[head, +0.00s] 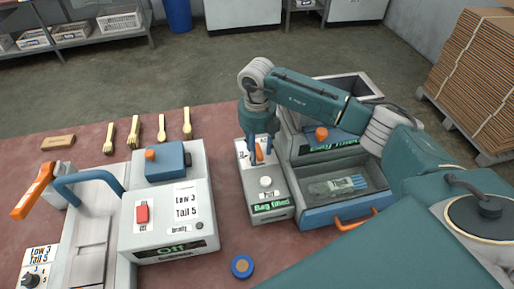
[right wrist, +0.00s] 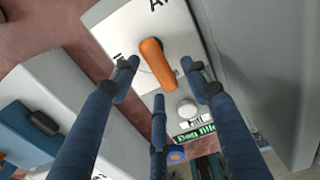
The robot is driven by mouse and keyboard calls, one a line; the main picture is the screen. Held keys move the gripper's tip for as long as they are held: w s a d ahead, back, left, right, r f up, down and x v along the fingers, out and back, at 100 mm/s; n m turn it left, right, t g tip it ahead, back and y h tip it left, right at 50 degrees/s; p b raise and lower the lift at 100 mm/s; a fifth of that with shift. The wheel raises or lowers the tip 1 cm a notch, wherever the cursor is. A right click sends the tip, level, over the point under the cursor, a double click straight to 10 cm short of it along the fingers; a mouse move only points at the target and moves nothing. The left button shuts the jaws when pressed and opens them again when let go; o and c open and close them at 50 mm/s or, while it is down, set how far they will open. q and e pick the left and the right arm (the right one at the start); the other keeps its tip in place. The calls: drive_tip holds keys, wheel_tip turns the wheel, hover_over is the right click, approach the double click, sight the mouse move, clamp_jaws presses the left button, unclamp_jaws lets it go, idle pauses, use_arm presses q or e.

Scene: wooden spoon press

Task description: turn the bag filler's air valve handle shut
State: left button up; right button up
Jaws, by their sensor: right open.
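The bag filler's control box (head: 270,206) is a pale box on the red table, with a green-lettered display at its front. Its orange air valve handle (head: 259,153) is on the top plate, partly hidden by my fingers; the right wrist view shows it whole (right wrist: 157,62), lying lengthwise and slightly slanted. My right gripper (head: 260,148) points down over the handle. In the right wrist view, its blue fingers are spread on both sides of the handle, open and apart from it. My left gripper is not in view.
A round white knob (head: 265,182) sits near the handle. The machine with a blue drawer (head: 325,212) stands close on the right. A press (head: 168,220) with a red button is on the left. Wooden spoons (head: 161,129) and a round blue-rimmed piece (head: 242,266) lie on the table.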

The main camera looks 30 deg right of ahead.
clamp_jaws()
